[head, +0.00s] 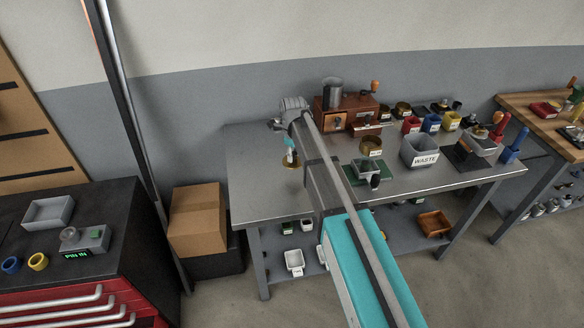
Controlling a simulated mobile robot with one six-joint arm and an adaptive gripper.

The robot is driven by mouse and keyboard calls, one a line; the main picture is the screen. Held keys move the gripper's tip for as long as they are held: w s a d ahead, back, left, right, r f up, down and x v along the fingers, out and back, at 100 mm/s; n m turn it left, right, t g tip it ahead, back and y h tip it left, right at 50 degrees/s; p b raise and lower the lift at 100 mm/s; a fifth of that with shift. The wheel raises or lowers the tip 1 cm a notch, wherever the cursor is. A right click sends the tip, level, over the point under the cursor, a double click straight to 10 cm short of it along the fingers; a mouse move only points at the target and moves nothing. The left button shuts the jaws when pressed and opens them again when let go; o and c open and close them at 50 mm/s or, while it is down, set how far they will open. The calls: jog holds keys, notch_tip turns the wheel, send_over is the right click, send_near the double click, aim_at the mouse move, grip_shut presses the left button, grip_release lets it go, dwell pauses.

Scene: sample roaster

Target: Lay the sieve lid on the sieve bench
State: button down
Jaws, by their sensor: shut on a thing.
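The grey metal bench (262,186), which appears to be the sieve bench, stands in the middle of the head view. My gripper (290,156) points down over the left part of its top. It is shut on the sieve lid (291,165), a small round brass-coloured disc just below the fingers. I cannot tell whether the lid touches the bench top or hangs a little above it. A brass sieve (371,147) stands farther right on the bench, beyond my arm.
The bench top around the lid is bare. My arm crosses the bench and hides part of it. A wooden grinder (340,113), a grey waste bin (420,151) and several coloured cups stand at the back and right.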

jog(key=shift+w+a+f+b, duration=0.2)
jog(key=shift+w+f+b, duration=0.3)
jog(key=shift+f, duration=0.2)
jog(key=shift+w+a+f+b, duration=0.15)
jog(key=shift+w+f+b, duration=0.25)
jog(key=shift+w+f, duration=0.2)
jog(key=shift+w+a+f+b, duration=0.15)
jog(key=shift+w+f+b, duration=0.3)
jog(key=shift+f+b, duration=0.25)
jog(key=shift+s+f+b, duration=0.1)
jog(key=shift+f+b, duration=1.2)
jog(key=shift+f, duration=0.05)
jog(key=shift+f, duration=0.15)
jog(key=shift+c, duration=1.8)
grip_release()
jog(key=shift+r, duration=0.2)
notch_tip(320, 180, up, 12)
jog(key=p, duration=1.2)
